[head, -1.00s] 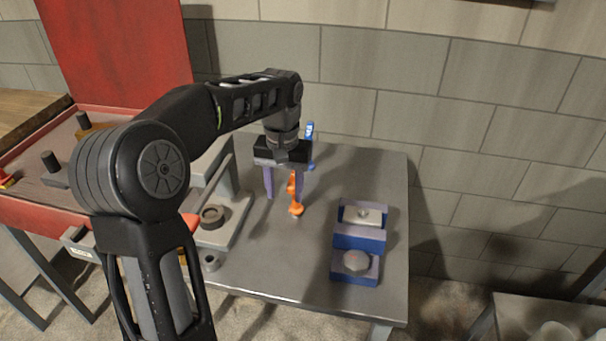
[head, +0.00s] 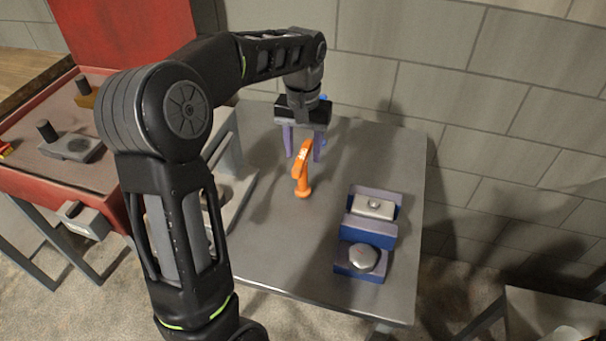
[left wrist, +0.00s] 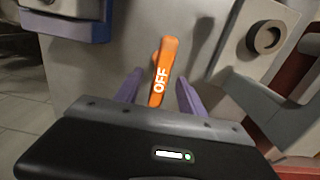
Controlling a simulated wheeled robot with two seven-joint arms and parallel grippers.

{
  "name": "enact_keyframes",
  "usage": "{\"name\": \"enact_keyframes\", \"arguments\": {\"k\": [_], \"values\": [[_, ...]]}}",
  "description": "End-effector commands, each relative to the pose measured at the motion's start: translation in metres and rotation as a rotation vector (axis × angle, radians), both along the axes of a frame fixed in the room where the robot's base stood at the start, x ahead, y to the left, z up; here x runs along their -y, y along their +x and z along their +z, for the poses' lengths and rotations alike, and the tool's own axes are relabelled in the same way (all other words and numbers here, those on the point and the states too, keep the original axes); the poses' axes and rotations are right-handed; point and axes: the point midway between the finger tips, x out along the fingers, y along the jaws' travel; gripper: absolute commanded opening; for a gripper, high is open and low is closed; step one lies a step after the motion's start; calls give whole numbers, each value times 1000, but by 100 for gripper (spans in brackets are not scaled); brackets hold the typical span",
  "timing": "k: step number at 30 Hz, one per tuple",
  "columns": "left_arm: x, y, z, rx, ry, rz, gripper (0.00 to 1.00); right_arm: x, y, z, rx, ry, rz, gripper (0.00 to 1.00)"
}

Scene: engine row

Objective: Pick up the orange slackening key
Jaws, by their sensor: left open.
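The orange slackening key (head: 302,172) stands upright on the grey table (head: 290,240) in the head view, its arm slanting up to the right. In the left wrist view the key (left wrist: 165,62) shows white "OFF" lettering and appears between the two purple fingers. My left gripper (head: 304,150) is open and empty, its purple fingers pointing down behind the key in the head view. I cannot tell whether either finger touches it. My right gripper is in neither view.
A blue block fixture (head: 376,228) with metal parts stands to the right of the key. A grey fixture stands on the table's left. A red toolbox (head: 80,180) with an open lid is further left. A blue object behind my left gripper is mostly hidden. The table between key and front edge is bare.

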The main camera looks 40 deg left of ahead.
Motion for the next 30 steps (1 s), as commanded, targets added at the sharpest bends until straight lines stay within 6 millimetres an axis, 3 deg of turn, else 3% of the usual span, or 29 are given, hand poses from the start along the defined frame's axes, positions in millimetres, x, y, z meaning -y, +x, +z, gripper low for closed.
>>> {"name": "enact_keyframes", "arguments": {"k": [3,14,24,30], "values": [[0,-1,-9,-1,0,0,47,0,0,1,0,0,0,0],[0,-1,-14,-1,0,1,47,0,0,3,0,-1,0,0],[0,-2,-58,-3,0,0,47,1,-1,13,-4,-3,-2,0],[0,-1,-62,1,0,0,47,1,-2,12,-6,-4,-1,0]]}}
